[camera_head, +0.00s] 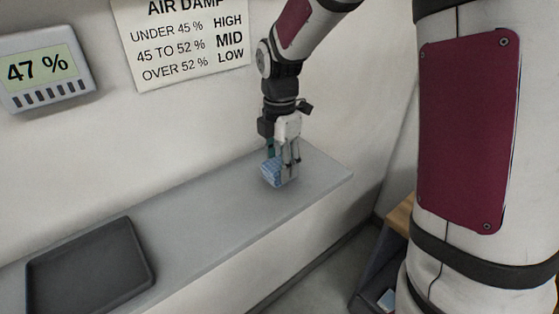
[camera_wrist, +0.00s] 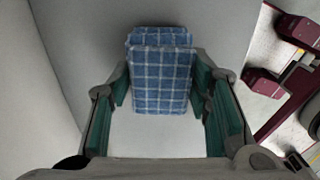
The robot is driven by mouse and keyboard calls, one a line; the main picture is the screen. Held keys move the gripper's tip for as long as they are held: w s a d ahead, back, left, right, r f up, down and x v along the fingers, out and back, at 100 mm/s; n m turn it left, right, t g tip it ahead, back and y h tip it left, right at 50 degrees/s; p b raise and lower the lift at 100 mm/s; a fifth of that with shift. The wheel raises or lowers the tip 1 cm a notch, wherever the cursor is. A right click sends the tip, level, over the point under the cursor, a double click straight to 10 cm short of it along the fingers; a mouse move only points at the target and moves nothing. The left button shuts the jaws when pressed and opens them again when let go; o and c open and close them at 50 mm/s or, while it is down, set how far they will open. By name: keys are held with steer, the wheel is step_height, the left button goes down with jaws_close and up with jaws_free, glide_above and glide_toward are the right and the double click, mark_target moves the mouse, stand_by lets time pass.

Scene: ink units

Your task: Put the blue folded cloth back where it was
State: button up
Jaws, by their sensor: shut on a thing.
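The blue folded cloth (camera_head: 271,173) has a white check pattern. It is at the far right part of the grey shelf (camera_head: 215,213), at or just above its surface; I cannot tell whether it touches. My gripper (camera_head: 282,168) points down and is shut on the cloth. In the wrist view the cloth (camera_wrist: 160,75) sits between the two green-padded fingers of my gripper (camera_wrist: 161,100), with a finger at each side. The fingers hide part of the cloth in the head view.
A dark empty tray (camera_head: 90,265) lies on the shelf at the lower left. A wall display (camera_head: 45,68) reads 47 %. A sign (camera_head: 185,40) lists under 45 % HIGH, 45 to 52 % MID, over 52 % LOW. The shelf between tray and gripper is clear.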

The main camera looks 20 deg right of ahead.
mark_target(280, 161)
steer(key=o, duration=1.2)
steer(key=shift+f, duration=0.1)
step_height(280, 161, up, 12)
steer(key=b, duration=0.1)
steer(key=s+r+m+t, duration=0.1)
steer(key=s+m+t, duration=0.4)
steer(key=s+m, duration=1.6)
steer(key=shift+r+m, duration=0.3)
steer(key=shift+r, duration=0.1)
